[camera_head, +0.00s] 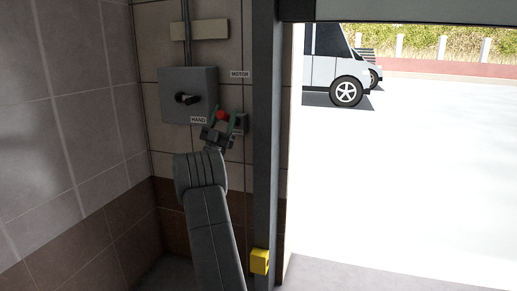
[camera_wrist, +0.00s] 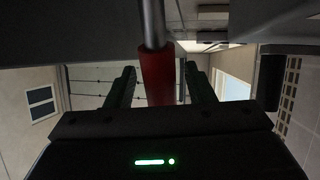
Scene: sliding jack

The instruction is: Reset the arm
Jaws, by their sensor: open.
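My gripper (camera_head: 220,122) is raised in front of the tiled wall, just below the grey switch box. It is open, with its two dark green fingers (camera_wrist: 160,84) spread. A red grip (camera_wrist: 158,76) on a metal rod (camera_wrist: 153,22) lies between the fingers in the wrist view, with gaps visible on both sides. The red grip also shows in the head view (camera_head: 221,115) as a red end between the fingertips. Its mounting is partly hidden behind my gripper.
Beyond is an open doorway with a white vehicle (camera_head: 335,70) outside.

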